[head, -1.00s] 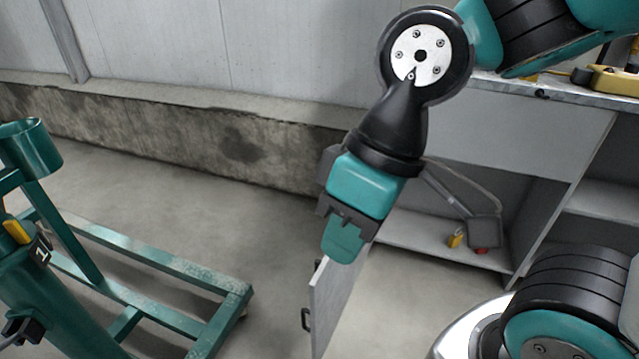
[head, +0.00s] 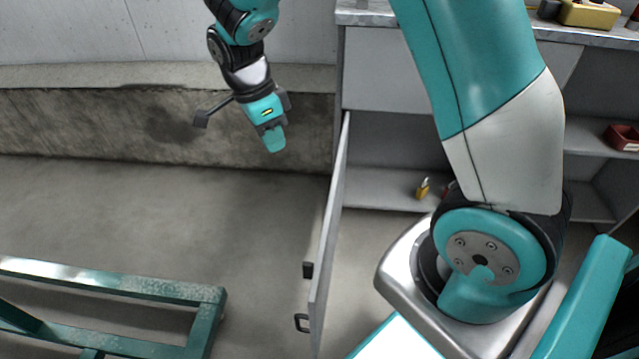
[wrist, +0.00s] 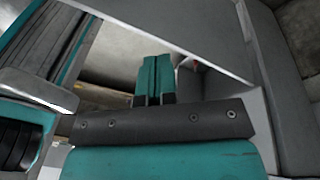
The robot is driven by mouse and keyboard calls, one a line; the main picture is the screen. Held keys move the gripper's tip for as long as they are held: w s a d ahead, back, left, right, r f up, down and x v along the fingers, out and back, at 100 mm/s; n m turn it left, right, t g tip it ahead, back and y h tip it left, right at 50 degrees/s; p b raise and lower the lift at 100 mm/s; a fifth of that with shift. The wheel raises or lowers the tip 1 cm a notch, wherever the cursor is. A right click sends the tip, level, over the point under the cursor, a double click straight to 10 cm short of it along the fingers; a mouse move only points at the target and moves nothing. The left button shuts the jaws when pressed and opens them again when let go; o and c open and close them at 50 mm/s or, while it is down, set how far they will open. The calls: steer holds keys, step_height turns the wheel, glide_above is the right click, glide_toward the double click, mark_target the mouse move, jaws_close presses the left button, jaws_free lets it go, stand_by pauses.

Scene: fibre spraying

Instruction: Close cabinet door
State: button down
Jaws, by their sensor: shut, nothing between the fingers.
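The grey cabinet door (head: 327,245) stands open in the head view, swung out toward me from the left side of the cabinet (head: 386,65). Its dark handle (head: 302,322) is near the free end, on the left face. My gripper (head: 274,140) is shut and empty. It hangs to the left of the door near the hinge side, with clear space between them in the picture. In the wrist view my gripper's teal fingers (wrist: 155,75) are together. A grey panel crosses above them there, and I cannot tell for sure which part it is.
A small yellow item (head: 422,188) sits on the cabinet's lower shelf. A red bin (head: 622,137) is on the right shelf. A green metal frame (head: 120,283) stands at lower left. A low concrete ledge (head: 150,125) runs along the wall. The floor left of the door is open.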

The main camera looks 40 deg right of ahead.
steer(key=s+d+f+m+b, duration=0.1)
steer(key=d+f+m, duration=0.2)
steer(key=f, duration=0.4)
steer(key=s+d+f+m+g+h+b, duration=0.1)
steer(key=s+d+f+m+b, duration=0.1)
steer(key=d+f+m, duration=0.2)
step_height(320, 180, down, 4)
steer(key=shift+s+d+r, duration=0.2)
steer(key=shift+s+d, duration=0.05)
steer(key=shift+d, duration=0.6)
steer(key=shift+a+h, duration=0.15)
steer(key=shift+h, duration=0.15)
